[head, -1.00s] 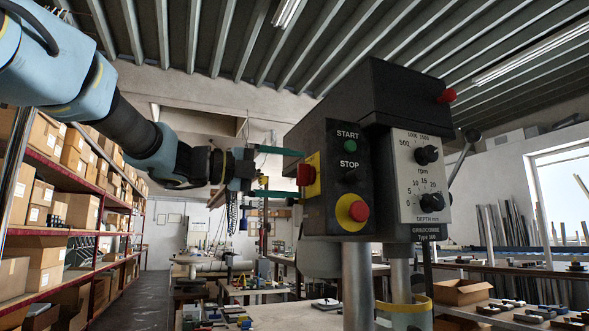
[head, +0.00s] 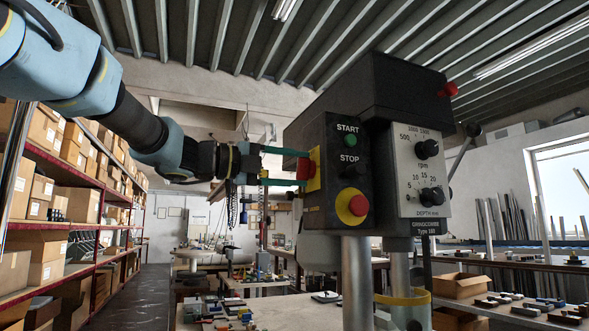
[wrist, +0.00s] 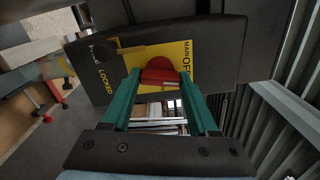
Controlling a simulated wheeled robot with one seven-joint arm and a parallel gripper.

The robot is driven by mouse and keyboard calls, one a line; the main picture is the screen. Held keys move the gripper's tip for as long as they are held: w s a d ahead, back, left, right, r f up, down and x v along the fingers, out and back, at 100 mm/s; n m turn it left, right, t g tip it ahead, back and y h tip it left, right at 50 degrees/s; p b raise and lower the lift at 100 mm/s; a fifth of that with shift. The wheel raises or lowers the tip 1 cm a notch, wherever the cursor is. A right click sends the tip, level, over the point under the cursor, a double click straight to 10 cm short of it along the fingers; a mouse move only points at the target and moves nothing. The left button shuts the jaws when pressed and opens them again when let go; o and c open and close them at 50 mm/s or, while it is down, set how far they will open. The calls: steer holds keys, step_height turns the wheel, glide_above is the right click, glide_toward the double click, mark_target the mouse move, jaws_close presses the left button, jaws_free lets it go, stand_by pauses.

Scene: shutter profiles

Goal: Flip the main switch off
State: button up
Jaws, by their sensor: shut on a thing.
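The main switch is a red rotary handle (wrist: 160,76) on a yellow plate (wrist: 195,57) on the side of the dark drill press head (head: 408,82). In the head view the red handle (head: 304,168) shows at the left edge of the machine's control panel. My gripper (wrist: 160,79) has its green fingers on both sides of the handle and is shut on it. In the head view my gripper (head: 302,167) reaches in from the left. The plate lettering shows "MAIN" and part of "OFF". The fingers partly hide the plate; I cannot tell the handle's exact setting.
The front panel has a green START button (head: 350,140), a black STOP button (head: 351,170) and a red-and-yellow emergency stop (head: 352,207). Shelves with boxes (head: 88,207) stand at left.

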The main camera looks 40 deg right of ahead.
steer(key=c, duration=0.4)
steer(key=shift+o, duration=0.2)
steer(key=n+p, duration=0.2)
steer(key=n, duration=0.1)
steer(key=o, duration=1.4)
steer(key=b+v, duration=0.3)
steer(key=v, duration=0.8)
steer(key=shift+d, duration=0.1)
